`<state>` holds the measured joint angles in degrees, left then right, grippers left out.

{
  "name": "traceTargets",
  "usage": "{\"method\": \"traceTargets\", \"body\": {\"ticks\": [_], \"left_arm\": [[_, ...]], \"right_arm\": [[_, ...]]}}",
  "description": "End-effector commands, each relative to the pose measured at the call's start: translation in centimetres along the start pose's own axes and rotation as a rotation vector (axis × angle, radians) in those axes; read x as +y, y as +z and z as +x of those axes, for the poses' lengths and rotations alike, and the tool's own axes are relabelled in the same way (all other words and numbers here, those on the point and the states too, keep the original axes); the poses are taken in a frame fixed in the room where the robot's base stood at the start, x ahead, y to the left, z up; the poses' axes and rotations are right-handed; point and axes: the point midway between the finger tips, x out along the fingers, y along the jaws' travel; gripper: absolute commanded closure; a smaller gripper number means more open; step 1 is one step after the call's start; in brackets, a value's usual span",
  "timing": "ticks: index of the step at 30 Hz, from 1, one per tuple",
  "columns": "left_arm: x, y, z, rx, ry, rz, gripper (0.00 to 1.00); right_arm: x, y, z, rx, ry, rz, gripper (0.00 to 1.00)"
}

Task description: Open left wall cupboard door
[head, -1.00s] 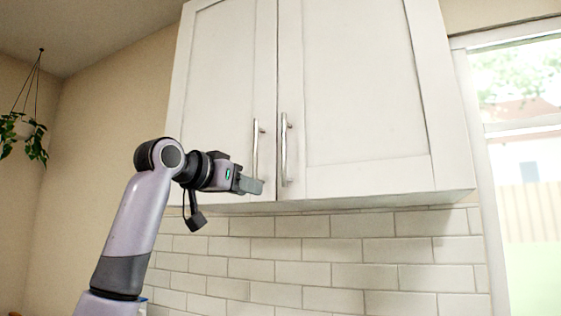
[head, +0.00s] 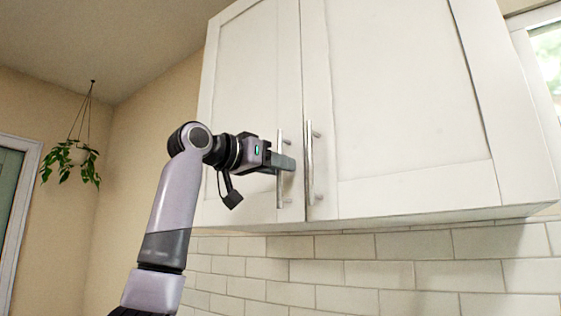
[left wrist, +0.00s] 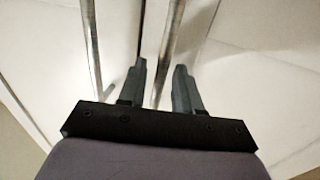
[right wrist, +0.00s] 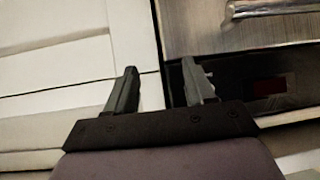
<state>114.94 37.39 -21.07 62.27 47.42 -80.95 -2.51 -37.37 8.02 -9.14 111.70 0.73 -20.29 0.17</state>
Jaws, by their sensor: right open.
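The white left wall cupboard door (head: 252,80) is shut beside the right door (head: 400,90). Its vertical metal bar handle (head: 280,190) stands near the seam, next to the right door's handle (head: 309,165). My left gripper (head: 287,162) is at the left door's handle, fingertips overlapping it in the head view. In the left wrist view, a handle bar runs between the fingers of my left gripper (left wrist: 161,75), with gaps on both sides; the other bar (left wrist: 92,50) is left of them. My right gripper (right wrist: 160,70) is open and empty, away from the cupboard.
A white tiled wall (head: 330,265) lies below the cupboard. A hanging plant (head: 72,165) is at the far left, and a window (head: 548,60) is at the right edge. The right wrist view shows a metal-fronted appliance (right wrist: 205,30) with a bar handle beside white panels (right wrist: 60,70).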

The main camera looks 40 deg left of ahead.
Motion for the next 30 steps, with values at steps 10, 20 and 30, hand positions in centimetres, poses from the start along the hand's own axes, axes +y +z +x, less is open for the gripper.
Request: {"method": "traceTargets", "body": {"ticks": [10,20,30], "left_arm": [[0.0,0.1,0.7,0.001,0.000,0.000,0.67],[0.0,0.0,0.6,0.001,-0.001,0.000,1.00],[0.1,0.1,-0.7,0.002,-0.020,0.000,1.00]], "right_arm": [[0.0,-0.2,-0.1,0.000,0.000,0.000,0.46],[0.0,-0.2,-0.1,0.001,0.000,0.000,0.46],[0.1,0.1,0.3,0.004,0.001,-0.001,0.46]]}}
